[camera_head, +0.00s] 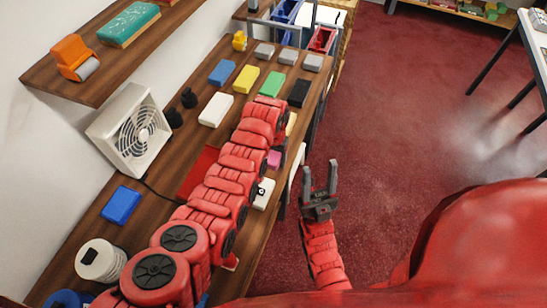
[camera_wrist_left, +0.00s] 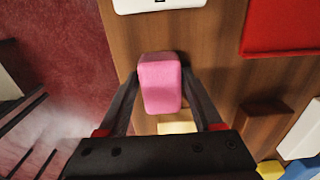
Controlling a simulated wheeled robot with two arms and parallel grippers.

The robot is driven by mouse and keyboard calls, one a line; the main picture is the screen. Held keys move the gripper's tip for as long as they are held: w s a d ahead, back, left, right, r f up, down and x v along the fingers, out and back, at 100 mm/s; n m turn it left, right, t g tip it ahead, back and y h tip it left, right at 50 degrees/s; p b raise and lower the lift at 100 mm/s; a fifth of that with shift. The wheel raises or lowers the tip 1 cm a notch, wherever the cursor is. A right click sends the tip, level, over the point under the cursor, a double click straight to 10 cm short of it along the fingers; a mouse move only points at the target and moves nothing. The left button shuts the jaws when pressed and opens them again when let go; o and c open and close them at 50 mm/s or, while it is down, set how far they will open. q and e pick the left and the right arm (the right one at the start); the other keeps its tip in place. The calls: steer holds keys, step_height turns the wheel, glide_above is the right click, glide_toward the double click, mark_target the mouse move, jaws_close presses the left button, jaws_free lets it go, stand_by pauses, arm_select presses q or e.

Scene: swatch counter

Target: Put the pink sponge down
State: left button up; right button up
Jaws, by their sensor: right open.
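The pink sponge (camera_wrist_left: 160,82) sits between the two fingers of my left gripper (camera_wrist_left: 160,76) in the left wrist view, with the fingers against its sides. The wooden counter (camera_wrist_left: 215,55) is beneath it; I cannot tell how much gap there is. In the head view a small part of the pink sponge (camera_head: 274,159) shows beside my left arm, which hides most of that gripper. My right gripper (camera_head: 320,185) is open and empty, over the red floor to the right of the counter.
A white item with a black mark (camera_head: 263,194) and a red sheet (camera_head: 196,173) lie near the pink sponge. A pale yellow block (camera_wrist_left: 178,127) is close on its other side. Blue, yellow, green, black and white blocks stand farther along. A fan (camera_head: 130,132) stands by the wall.

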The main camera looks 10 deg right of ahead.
mark_target(274, 156)
arm_select(q)
steer(key=shift+o, duration=0.4)
steer(key=shift+w, duration=0.1)
steer(key=shift+r, duration=0.2)
steer(key=shift+w+r, duration=0.1)
step_height(274, 156, up, 5)
steer(key=shift+r+b, duration=0.1)
steer(key=shift+b, duration=0.8)
step_height(274, 156, up, 7)
steer(key=p, duration=0.3)
steer(key=shift+a+f, duration=0.1)
steer(key=shift+f, duration=0.1)
